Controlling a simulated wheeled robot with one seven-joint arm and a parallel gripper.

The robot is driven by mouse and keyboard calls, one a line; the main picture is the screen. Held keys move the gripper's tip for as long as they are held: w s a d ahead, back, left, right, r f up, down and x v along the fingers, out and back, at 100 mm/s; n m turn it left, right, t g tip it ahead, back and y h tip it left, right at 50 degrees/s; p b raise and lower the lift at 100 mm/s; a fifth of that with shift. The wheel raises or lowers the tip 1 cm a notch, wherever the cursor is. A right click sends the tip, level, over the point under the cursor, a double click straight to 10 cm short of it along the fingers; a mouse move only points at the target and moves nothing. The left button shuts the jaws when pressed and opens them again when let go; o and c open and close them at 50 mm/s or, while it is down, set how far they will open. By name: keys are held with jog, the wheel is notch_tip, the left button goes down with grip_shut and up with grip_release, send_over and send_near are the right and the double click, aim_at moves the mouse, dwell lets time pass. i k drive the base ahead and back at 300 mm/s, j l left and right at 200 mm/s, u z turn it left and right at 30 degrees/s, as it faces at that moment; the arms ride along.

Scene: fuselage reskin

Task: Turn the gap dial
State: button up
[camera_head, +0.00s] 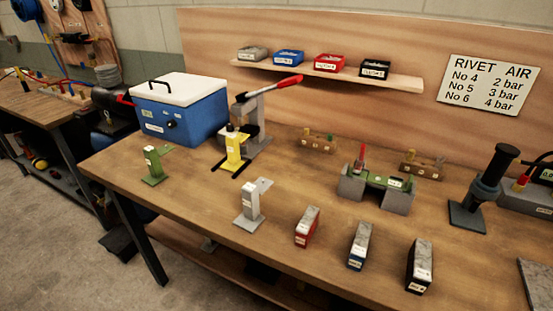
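I cannot make out which part is the gap dial; no readable label marks it. A blue box (190,125) with a white lid has a small dark knob (172,124) on its front. A grey lever press (258,118) with a red handle stands right of it. A yellow stand (234,153) with a dark round top is in front of the press. A grey and green fixture (375,193) with a red upright part sits at the middle right. My gripper is not in view.
The wooden bench (180,215) also bears a green stand (153,165), a grey stand (249,206) and red, blue and black blocks along the front. A black upright tool (485,190) is at the right. A shelf (330,73) holds several small bins.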

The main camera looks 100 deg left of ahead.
aim_at(230, 127)
jog(key=u, duration=2.8)
